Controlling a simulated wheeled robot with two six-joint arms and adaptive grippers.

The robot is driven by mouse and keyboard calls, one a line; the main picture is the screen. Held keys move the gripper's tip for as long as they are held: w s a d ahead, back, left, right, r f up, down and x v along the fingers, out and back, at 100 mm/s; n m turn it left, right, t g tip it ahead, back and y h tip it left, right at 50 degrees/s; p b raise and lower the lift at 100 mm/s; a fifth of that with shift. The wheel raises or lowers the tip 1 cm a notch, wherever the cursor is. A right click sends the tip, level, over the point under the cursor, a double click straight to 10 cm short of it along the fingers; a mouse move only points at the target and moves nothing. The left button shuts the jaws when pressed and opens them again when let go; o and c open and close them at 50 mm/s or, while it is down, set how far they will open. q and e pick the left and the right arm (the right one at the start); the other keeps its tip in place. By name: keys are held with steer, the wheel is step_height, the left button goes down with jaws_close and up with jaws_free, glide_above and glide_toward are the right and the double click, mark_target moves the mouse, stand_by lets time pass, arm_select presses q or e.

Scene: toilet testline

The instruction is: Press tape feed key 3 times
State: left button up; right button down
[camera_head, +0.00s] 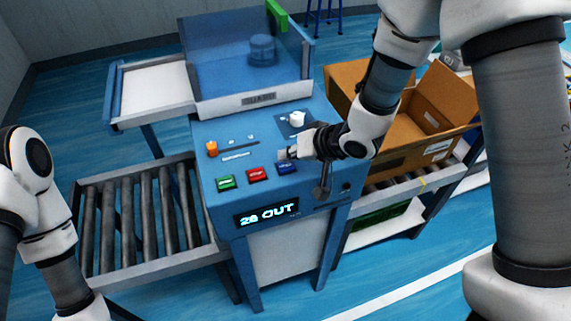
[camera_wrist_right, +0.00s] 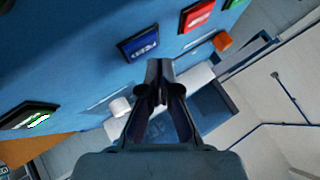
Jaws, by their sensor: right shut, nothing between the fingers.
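The blue key (camera_head: 286,168) sits at the right end of a row of three keys on the blue machine's top panel, and its label appears to read feed. It also shows in the right wrist view (camera_wrist_right: 138,44). The red key (camera_head: 257,174) and green key (camera_head: 225,182) lie to its left. My right gripper (camera_head: 287,154) is shut and empty, with its fingertips just behind the blue key in the head view. In the right wrist view the fingertips (camera_wrist_right: 159,66) are beside the blue key; contact cannot be told. My left gripper is out of view.
A display (camera_head: 267,214) on the machine's front reads "28 OUT". An orange knob (camera_head: 211,148) and a white knob (camera_head: 297,118) stand on the panel. A roller conveyor (camera_head: 140,215) is at left, an open cardboard box (camera_head: 415,130) at right. A lever (camera_head: 323,182) stands near the front right.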

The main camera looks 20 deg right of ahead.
mark_target(288, 167)
steer(key=shift+f, duration=0.45)
steer(key=shift+f, duration=0.35)
stand_by(0.5)
stand_by(0.4)
steer(key=shift+r+p, duration=0.8)
steer(key=shift+p, duration=0.05)
step_height(288, 167, up, 5)
steer(key=p, duration=0.5)
steer(key=shift+r+p, duration=0.1)
steer(key=shift+p, duration=0.25)
stand_by(1.3)
